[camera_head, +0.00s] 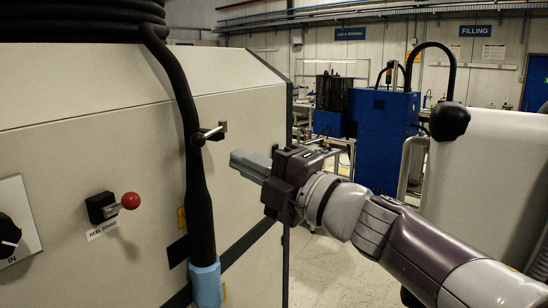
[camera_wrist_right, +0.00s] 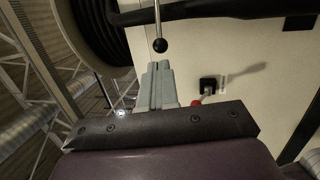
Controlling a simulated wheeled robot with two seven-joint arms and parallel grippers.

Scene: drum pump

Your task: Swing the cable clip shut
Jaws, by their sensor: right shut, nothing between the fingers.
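The cable clip (camera_head: 210,133) is a short metal rod on a dark mount on the beige cabinet, with a dark ball at its free end. In the head view the ball end overlaps the thick black cable (camera_head: 195,110); I cannot tell whether they touch. In the right wrist view the clip's rod and black ball (camera_wrist_right: 159,45) point toward my fingertips, and the cable (camera_wrist_right: 215,10) runs across the top. My right gripper (camera_head: 238,160) is shut and empty, right of and below the clip, its tips close to the ball but apparently apart. My left gripper is out of view.
A red-knobbed reel brake lever (camera_head: 130,201) sticks out of the cabinet (camera_head: 90,130) at lower left, beside a rotary knob (camera_head: 8,230). A blue sleeve (camera_head: 206,284) wraps the cable's lower end. Open floor (camera_head: 335,265) lies right of the cabinet.

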